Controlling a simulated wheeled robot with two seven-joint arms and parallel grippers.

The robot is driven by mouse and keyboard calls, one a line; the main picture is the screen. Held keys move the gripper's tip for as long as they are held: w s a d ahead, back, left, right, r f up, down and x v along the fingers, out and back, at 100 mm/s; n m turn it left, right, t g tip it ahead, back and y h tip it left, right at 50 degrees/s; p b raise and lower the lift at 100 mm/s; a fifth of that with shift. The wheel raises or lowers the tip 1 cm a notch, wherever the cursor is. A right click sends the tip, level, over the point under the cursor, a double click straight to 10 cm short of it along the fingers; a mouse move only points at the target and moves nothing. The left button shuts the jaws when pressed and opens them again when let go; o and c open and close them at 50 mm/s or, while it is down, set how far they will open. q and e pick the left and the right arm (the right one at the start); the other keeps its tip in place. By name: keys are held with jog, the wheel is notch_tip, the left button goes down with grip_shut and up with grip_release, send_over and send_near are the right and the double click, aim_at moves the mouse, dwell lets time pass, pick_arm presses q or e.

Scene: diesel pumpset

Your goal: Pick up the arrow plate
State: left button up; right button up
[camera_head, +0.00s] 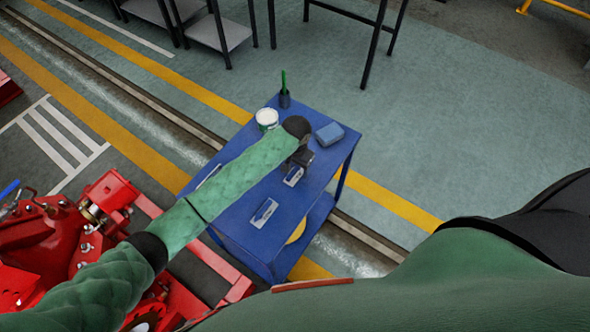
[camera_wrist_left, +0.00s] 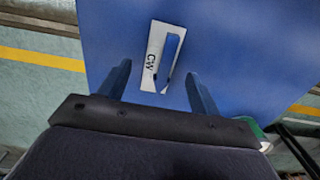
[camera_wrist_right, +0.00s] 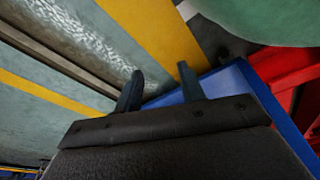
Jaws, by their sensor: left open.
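The arrow plate (camera_wrist_left: 154,50) is a small white plate with a blue arrow and "CW" lettering, lying flat on the blue cart top (camera_wrist_left: 235,45). In the left wrist view it lies between and beyond the fingertips of my open, empty left gripper (camera_wrist_left: 158,75), not touching them. In the head view my left gripper (camera_head: 300,158) hangs over the cart, beside a small white-and-blue plate (camera_head: 293,177). A similar plate (camera_head: 264,213) lies nearer. I cannot tell which of the two the wrist view shows. My right gripper (camera_wrist_right: 158,75) is open and empty by a blue edge.
A white tub (camera_head: 267,117), a dark cup (camera_head: 284,100) with a green item and a blue block (camera_head: 329,134) stand at the cart's far end. The red pumpset (camera_head: 60,245) is at the left. My left arm hides part of the cart. The floor right of the cart is clear.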

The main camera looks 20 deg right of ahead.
pick_arm(q)
jog(key=shift+f, duration=1)
jog(key=c, duration=1.1)
jog(key=shift+r, duration=0.1)
